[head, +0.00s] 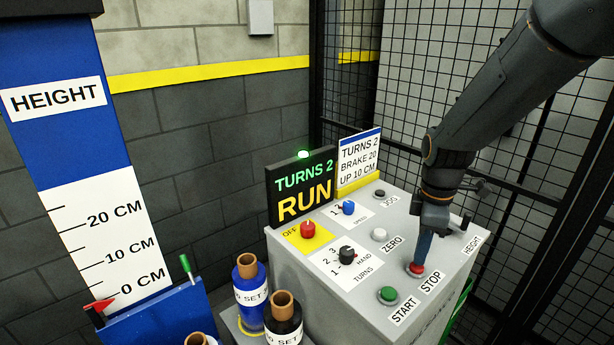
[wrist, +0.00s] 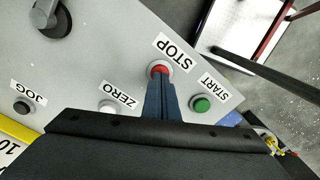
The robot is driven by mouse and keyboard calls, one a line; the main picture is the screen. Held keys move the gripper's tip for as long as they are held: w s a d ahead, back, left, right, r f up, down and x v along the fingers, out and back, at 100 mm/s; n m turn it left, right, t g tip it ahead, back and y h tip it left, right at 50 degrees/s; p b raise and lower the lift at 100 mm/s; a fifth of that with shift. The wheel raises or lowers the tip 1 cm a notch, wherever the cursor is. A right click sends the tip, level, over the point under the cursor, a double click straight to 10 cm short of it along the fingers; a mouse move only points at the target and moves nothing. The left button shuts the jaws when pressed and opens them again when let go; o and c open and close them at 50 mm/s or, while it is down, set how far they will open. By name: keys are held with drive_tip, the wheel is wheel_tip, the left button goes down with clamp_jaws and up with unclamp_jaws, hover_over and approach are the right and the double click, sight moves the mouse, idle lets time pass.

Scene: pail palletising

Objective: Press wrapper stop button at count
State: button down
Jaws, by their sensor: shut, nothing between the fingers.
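The red STOP button (head: 415,270) is on the right side of the grey control panel (head: 330,275). My gripper (head: 420,259) is shut and empty, pointing down, with its blue fingertips at the STOP button. In the wrist view the shut fingertips (wrist: 159,80) overlap the edge of the red button (wrist: 160,69). I cannot tell whether the button is pushed in. The black display (head: 300,187) reads "TURNS 2" and "RUN", with a lit green lamp (head: 303,154) on top. The card (head: 359,158) beside it reads "TURNS 2, BRAKE 20, UP 10 CM".
The green START button (head: 388,294) is close to STOP. The white ZERO button (head: 379,234), black JOG button (head: 378,194), red OFF knob (head: 308,230) and TURNS selector (head: 346,255) share the panel. A mesh fence (head: 405,90) stands behind. A height scale (head: 90,230) stands left.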

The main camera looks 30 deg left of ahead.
drive_tip(key=shift+f, duration=0.1)
idle(0.4)
drive_tip(key=shift+f+b, duration=0.35)
drive_tip(key=shift+f, duration=0.35)
drive_tip(key=shift+r, duration=0.1)
wheel_tip(320, 180, up, 6)
drive_tip(key=p, duration=0.4)
drive_tip(key=shift+p, duration=0.35)
